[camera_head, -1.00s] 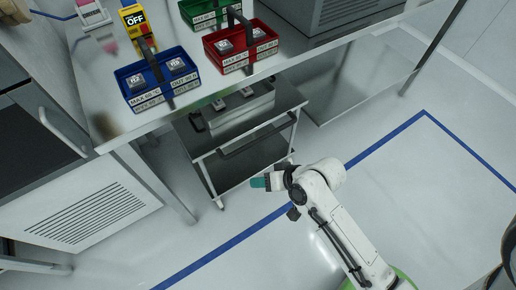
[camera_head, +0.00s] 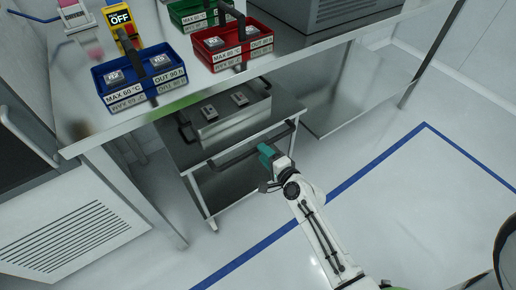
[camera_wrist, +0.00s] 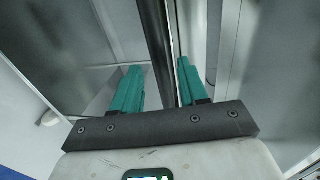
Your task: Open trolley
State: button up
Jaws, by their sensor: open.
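The trolley (camera_head: 207,184) is a grey metal cart on castors under the steel table. It has a dark bar handle (camera_head: 236,152) along its front. My gripper (camera_head: 265,151) has teal fingers and is at the handle, right of its middle in the head view. In the wrist view, my gripper (camera_wrist: 158,84) is open, with one finger on each side of a dark bar (camera_wrist: 157,40) that runs up the picture. I cannot tell whether either finger touches it. A metal box (camera_head: 236,125) with small chips stands on the trolley's top, partly under the table edge.
The steel table (camera_head: 190,103) overhangs the trolley and carries a blue crate (camera_head: 142,95), a red crate (camera_head: 229,57) and a green crate (camera_head: 192,17). A table leg (camera_head: 150,200) stands left of the trolley. The floor (camera_head: 400,215) to the right, with blue lines, is clear.

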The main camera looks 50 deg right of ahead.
jog(key=shift+x, duration=2.15)
grip_shut()
